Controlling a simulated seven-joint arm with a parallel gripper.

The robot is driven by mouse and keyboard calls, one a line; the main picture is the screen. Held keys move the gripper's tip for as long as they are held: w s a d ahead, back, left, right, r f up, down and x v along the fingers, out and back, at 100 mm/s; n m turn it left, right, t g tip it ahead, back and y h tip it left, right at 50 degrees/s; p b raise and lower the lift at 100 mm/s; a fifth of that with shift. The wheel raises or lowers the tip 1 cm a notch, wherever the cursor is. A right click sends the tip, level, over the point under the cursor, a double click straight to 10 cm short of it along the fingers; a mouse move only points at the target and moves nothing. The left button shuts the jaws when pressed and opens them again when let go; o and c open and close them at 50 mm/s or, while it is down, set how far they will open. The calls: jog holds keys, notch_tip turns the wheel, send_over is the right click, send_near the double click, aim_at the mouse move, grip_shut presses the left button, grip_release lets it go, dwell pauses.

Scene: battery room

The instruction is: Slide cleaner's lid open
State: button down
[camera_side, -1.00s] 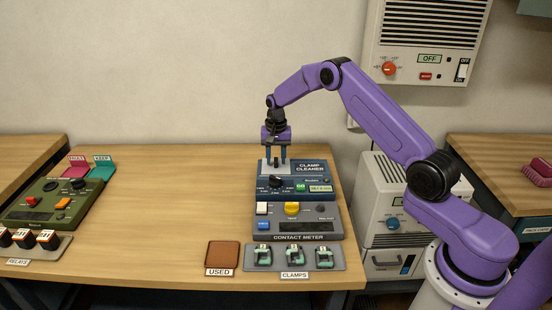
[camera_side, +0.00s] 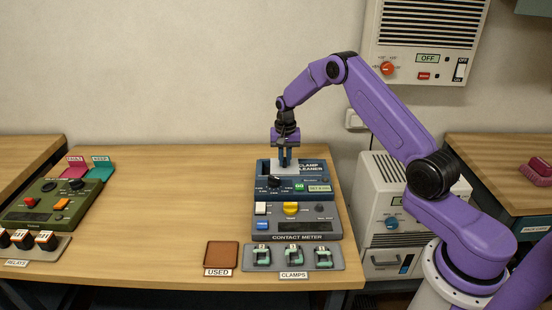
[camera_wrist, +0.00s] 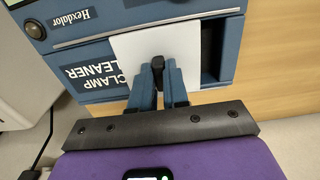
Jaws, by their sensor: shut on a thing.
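The clamp cleaner (camera_side: 292,188) is a dark blue box at the back of the bench, behind the contact meter. Its lid (camera_side: 291,170) is a pale sliding plate on top, also seen in the wrist view (camera_wrist: 184,42). My gripper (camera_side: 285,163) points down and is shut on the lid's black knob (camera_wrist: 158,66), with a blue finger on either side. The lid sits to the right in the side view and covers part of the "CLAMP CLEANER" lettering. A dark opening (camera_wrist: 211,48) shows beside the lid in the wrist view. The opening's inside is too dark to make out.
The contact meter (camera_side: 297,222) stands in front of the cleaner. A tray of clamps (camera_side: 293,265) and a brown "USED" pad (camera_side: 222,253) lie at the front edge. A green device (camera_side: 48,200) is at the left. The bench between is clear.

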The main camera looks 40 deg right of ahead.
jog(key=s+d, duration=0.4)
jog(key=shift+s+d, duration=0.1)
jog(key=shift+s, duration=0.05)
jog(key=c, duration=1.1)
grip_release()
notch_tip(320, 180, up, 18)
jog(key=shift+f, duration=0.25)
